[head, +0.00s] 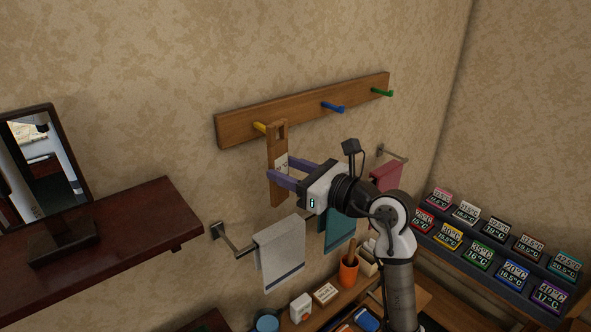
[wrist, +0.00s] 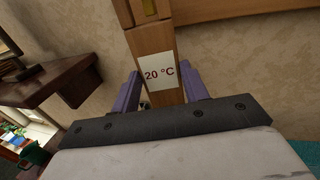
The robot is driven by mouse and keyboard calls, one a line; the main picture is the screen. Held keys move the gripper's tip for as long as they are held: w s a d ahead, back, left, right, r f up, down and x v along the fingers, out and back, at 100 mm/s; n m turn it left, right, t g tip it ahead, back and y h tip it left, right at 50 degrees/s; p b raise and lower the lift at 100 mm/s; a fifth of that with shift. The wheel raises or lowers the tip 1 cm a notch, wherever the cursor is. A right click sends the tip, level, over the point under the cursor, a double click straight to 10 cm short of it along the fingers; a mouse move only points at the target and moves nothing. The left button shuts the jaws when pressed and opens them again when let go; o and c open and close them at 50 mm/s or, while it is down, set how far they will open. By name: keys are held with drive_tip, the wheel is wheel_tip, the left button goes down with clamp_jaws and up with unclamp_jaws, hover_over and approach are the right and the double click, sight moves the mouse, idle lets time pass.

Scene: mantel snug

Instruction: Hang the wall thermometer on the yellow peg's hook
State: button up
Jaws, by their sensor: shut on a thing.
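The wall thermometer is a long wooden board (head: 277,188) with a slot near its top, upright in front of the rack's left end. Its white label reads 20 °C in the wrist view (wrist: 158,75). My gripper (head: 279,167) is shut on it, with a purple finger at each side of the board. The yellow peg (head: 259,127) shows just left of the thermometer's top; its tip is hidden behind the board. In the wrist view something yellow shows in the slot. I cannot tell whether the peg is through the slot.
The wooden rack (head: 300,112) also bears a blue peg (head: 333,107) and a green peg (head: 381,92). Below hang a grey towel (head: 280,254), a teal towel (head: 338,231) and a red towel (head: 386,177). A dark shelf with a mirror (head: 32,165) juts out left. Digital displays (head: 480,256) stand right.

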sight(286, 171)
drive_tip(key=shift+w+d+p+x, duration=0.15)
drive_tip(key=shift+p+x, duration=0.45)
drive_tip(key=shift+x, duration=0.3)
drive_tip(key=shift+w+d+p+x, duration=0.1)
drive_tip(key=shift+w+p+x, duration=0.1)
drive_tip(key=shift+p+x, duration=0.55)
drive_tip(key=shift+w+a+f+b, duration=0.2)
drive_tip(key=shift+f+b, duration=0.2)
drive_tip(key=shift+b, duration=0.25)
drive_tip(key=shift+w+a+f+b, duration=0.2)
drive_tip(key=shift+w+f+b, duration=0.15)
drive_tip(key=shift+b, duration=0.25)
drive_tip(key=shift+r, duration=0.1)
drive_tip(key=o, duration=1.1)
drive_tip(key=shift+o, duration=0.2)
